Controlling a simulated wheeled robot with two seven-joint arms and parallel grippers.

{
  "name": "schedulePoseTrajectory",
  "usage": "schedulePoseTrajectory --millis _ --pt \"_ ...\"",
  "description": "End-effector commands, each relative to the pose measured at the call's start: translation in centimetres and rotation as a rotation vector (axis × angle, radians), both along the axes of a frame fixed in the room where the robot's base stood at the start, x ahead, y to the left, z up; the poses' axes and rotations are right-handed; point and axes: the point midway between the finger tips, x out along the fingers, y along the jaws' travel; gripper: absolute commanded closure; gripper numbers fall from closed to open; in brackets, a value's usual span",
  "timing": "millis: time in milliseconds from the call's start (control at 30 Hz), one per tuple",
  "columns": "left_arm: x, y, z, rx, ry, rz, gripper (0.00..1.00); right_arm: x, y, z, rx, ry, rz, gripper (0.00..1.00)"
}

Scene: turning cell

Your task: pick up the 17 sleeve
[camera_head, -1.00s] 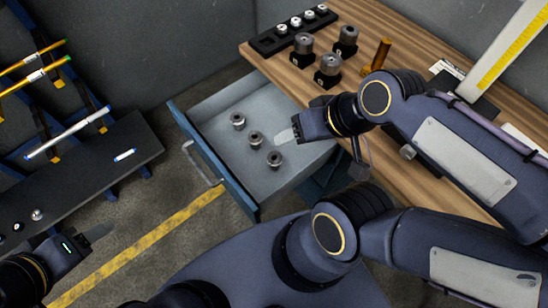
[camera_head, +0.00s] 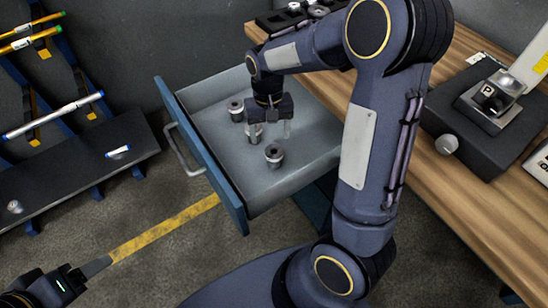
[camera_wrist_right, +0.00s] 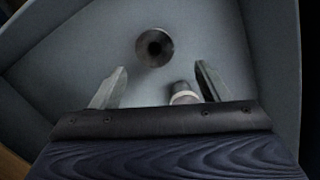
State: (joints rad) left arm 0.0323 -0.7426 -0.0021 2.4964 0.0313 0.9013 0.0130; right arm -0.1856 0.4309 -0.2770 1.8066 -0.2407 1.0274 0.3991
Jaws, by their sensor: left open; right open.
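Three grey metal sleeves stand upright in the open drawer (camera_head: 205,145): a far one (camera_head: 236,108), a middle one (camera_head: 254,132) and a near one (camera_head: 274,155). I cannot read which is the 17 sleeve. My right gripper (camera_head: 268,132) is open, pointing down into the drawer close to the middle and near sleeves, partly covering the middle one. In the right wrist view, one sleeve (camera_wrist_right: 155,47) shows its bore beyond the open fingertips (camera_wrist_right: 160,72); another (camera_wrist_right: 184,95) is partly hidden by the gripper body. My left gripper (camera_head: 90,270) is open and empty at lower left.
The wooden bench (camera_head: 470,210) is at the right, with a black block device (camera_head: 490,100) on it. My right arm hides much of the bench top. A dark rack shelf (camera_head: 70,170) with pens stands at the left. Drawer walls surround the sleeves.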

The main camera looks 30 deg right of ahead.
Motion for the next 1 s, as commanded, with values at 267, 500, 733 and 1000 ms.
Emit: schedulePoseTrajectory --millis 267,500,733,1000 --pt "0.0 0.0 -0.4 0.000 -0.001 0.000 0.34 -1.5 -0.3 -3.7 0.001 0.005 0.000 0.31" --pt "0.0 0.0 -0.6 0.000 0.000 0.000 0.34 -1.6 -0.2 -5.6 0.002 0.002 0.001 0.31" --pt "0.0 0.0 -0.6 0.000 0.000 0.000 0.34 -1.6 -0.2 -5.6 0.001 0.001 0.001 0.36" --pt "0.0 0.0 -0.6 0.000 0.000 0.000 0.34 -1.6 -0.2 -5.6 0.002 0.000 0.001 0.72"
